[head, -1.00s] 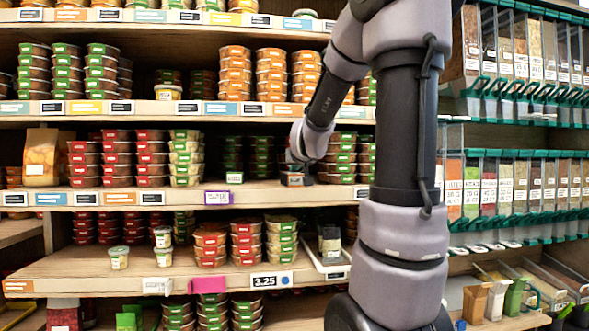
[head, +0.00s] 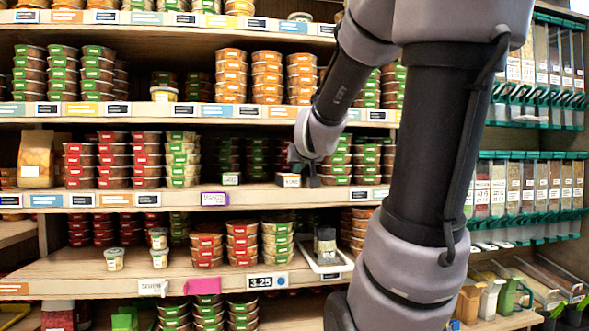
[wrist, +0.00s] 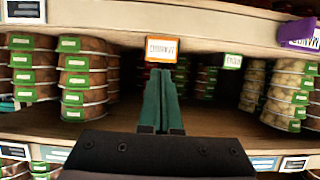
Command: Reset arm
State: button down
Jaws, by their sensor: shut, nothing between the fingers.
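My arm (head: 432,140) reaches up in front of the shelves in the head view, its far end bent down to the middle shelf. My gripper (wrist: 162,78) shows in the wrist view as two teal fingers pressed together, with nothing between them. In the head view the gripper is small and partly hidden beside my wrist. An orange-edged white tag (head: 291,180) stands close to it; it also shows just past the fingertips in the wrist view (wrist: 162,48). I cannot tell if they touch.
Stacked tubs (head: 183,160) fill the shelf left of my wrist, with more tubs (head: 338,160) to its right. A shelf edge (head: 110,199) with price labels runs below. Clear dispensers (head: 525,185) stand at the right. A white tray (head: 322,258) sits on the lower shelf.

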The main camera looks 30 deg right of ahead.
jog(key=s+a+f+g+y, duration=0.3)
jog(key=s+a, duration=0.3)
jog(key=s, duration=0.2)
jog(key=s+a+f+g+y, duration=0.2)
jog(key=s+a+f+g, duration=0.1)
jog(key=s+a, duration=0.4)
jog(key=shift+s+a+f+m+y, duration=0.15)
jog(key=shift+s+f+m+y, duration=0.25)
jog(key=shift+s, duration=0.6)
